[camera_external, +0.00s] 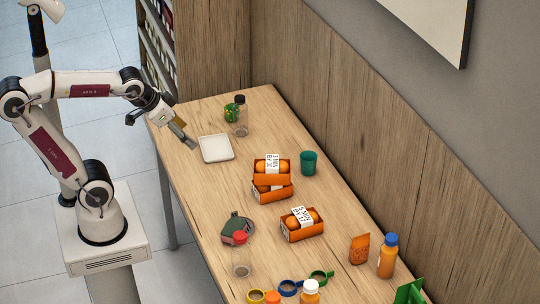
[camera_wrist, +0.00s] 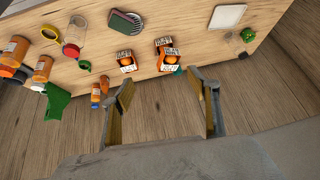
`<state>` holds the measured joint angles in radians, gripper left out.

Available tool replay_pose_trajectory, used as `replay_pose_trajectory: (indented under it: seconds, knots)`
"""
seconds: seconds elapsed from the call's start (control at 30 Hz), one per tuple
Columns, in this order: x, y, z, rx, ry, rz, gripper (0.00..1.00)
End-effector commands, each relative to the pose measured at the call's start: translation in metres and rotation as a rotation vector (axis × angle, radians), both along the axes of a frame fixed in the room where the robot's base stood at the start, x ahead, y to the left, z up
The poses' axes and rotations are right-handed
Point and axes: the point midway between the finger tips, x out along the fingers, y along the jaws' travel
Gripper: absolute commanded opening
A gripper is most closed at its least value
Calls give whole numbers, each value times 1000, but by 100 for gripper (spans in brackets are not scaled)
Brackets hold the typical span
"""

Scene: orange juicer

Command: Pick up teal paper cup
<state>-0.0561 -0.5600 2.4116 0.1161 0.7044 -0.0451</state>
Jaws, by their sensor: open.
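The teal paper cup (camera_external: 308,163) stands upright on the wooden table, toward the wall side, just right of the stacked orange boxes. My gripper (camera_external: 187,141) is above the table's left edge, left of the white tray and well apart from the cup. In the wrist view my gripper (camera_wrist: 160,86) has its fingers spread wide with nothing between them.
A wooden wall (camera_external: 330,95) rises behind the cup. Bottles and tools crowd the near end.

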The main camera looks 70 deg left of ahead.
Motion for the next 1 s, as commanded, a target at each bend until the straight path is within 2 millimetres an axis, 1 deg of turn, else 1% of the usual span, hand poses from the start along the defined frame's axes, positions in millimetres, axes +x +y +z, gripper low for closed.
replay_pose_trajectory:
  seconds: [0.03,0.1,0.3,0.53,0.8,1.0]
  knots:
    - [12,6,1,11,-8,6,60]
    - [29,14,3,29,-27,13,60]
    - [75,35,8,74,-79,23,60]
    - [127,58,9,120,-136,21,60]
    - [187,83,2,159,-201,1,60]
    - [227,99,-10,178,-243,-23,60]
